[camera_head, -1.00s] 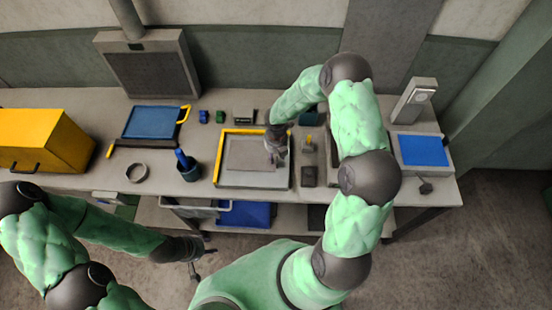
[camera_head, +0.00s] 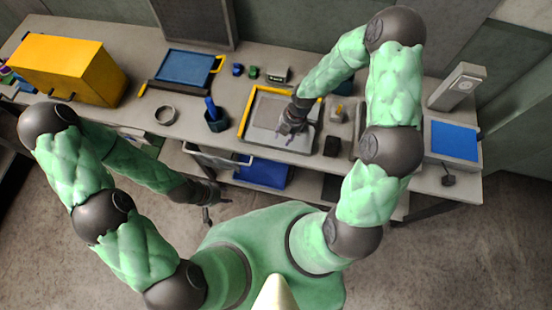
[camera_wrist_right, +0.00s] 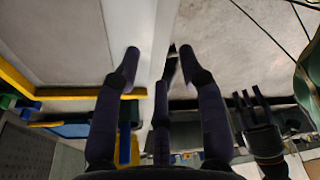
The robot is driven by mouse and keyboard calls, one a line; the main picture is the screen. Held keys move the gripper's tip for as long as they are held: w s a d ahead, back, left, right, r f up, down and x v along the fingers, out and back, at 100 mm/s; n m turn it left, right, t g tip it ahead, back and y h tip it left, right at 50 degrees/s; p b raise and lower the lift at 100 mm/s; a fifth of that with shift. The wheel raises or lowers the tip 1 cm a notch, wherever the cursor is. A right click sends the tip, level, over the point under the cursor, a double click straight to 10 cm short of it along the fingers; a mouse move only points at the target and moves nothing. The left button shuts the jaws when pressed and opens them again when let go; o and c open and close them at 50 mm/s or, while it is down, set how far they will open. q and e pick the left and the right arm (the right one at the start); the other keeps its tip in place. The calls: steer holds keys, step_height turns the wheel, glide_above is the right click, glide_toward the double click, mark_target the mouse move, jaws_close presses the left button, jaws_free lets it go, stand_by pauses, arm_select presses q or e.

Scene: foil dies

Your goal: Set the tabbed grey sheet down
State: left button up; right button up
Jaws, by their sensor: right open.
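The grey sheet (camera_head: 266,113) lies flat in a light tray (camera_head: 262,146) with yellow edging at its back and left. I cannot make out its tab. My right gripper (camera_head: 289,134) is open, low over the right part of the sheet and tray, and hides part of both. In the right wrist view its fingers (camera_wrist_right: 160,68) are spread with nothing clearly between them; a pale strip runs behind them. My left gripper (camera_head: 208,207) hangs in front of the table, away from the sheet; its fingers are too small to read.
A dark blue cup (camera_head: 216,119) with a blue handle stands left of the tray, and a grey ring (camera_head: 164,115) beyond it. A dark block (camera_head: 331,146) stands close on the right. A yellow box (camera_head: 70,68) is at far left, a blue-topped device (camera_head: 453,139) at right.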

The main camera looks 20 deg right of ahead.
steer(key=s+a+f+m, duration=0.3)
steer(key=s+m, duration=0.3)
steer(key=m, duration=0.5)
steer(key=s+a+f+m+y, duration=0.1)
steer(key=s+a+f+m, duration=0.2)
steer(key=m, duration=0.8)
steer(key=shift+s+a+f, duration=0.15)
steer(key=shift+s+a, duration=1.05)
steer(key=shift+s, duration=0.95)
